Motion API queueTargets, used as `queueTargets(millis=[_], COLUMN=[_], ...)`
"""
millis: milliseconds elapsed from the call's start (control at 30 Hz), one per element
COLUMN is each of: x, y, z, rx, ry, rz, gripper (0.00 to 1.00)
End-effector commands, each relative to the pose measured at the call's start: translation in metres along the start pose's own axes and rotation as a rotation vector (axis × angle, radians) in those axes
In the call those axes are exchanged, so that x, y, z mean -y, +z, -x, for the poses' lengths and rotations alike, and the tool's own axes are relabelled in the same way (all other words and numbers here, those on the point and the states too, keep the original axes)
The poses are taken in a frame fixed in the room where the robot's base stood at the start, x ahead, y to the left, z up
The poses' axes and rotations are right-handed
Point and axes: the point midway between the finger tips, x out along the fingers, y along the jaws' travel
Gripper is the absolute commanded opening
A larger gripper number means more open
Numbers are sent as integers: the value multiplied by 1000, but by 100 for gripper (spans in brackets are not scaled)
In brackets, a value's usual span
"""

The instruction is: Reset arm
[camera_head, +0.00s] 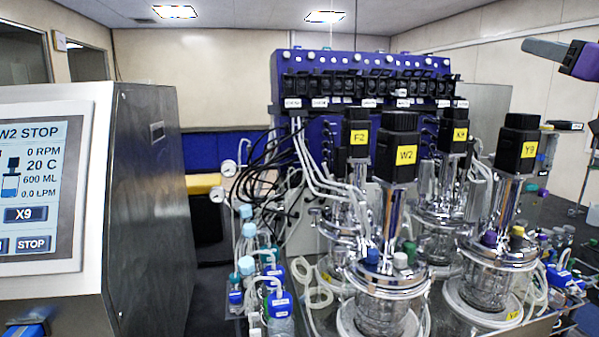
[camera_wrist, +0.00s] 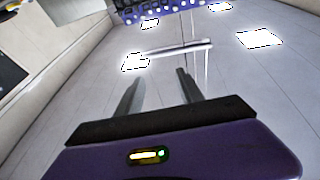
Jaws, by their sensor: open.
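My gripper (camera_wrist: 162,78) shows in the wrist view with its two grey fingers apart and nothing between them. Its purple body fills the bottom of that view, and the camera faces the ceiling. In the head view my gripper (camera_head: 527,46) is raised at the top right edge, with grey fingers pointing left. It is in the air and touches nothing. Most of my arm is outside the frame.
Several glass bioreactors with black motor heads, including W2 (camera_head: 405,154) and Y9 (camera_head: 520,146), stand at the centre right. A purple pump rack (camera_head: 350,125) stands behind them. A control screen (camera_head: 32,190) reading W2 STOP is at left. Small bottles (camera_head: 246,240) crowd the front.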

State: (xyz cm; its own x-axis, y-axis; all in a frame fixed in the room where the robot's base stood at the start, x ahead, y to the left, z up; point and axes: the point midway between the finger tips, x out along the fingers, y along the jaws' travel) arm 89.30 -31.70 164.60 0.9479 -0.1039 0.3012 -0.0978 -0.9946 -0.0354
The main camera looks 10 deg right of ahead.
Motion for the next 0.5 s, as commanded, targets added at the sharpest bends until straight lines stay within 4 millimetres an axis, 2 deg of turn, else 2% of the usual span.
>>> queueTargets(millis=[33,267,500], x=[0,4,26], y=[25,112,205], z=[4,33,82], rx=[-21,-126,-172], ry=[10,75,140], rz=[-23,-83,-119], gripper=[44,44,44])
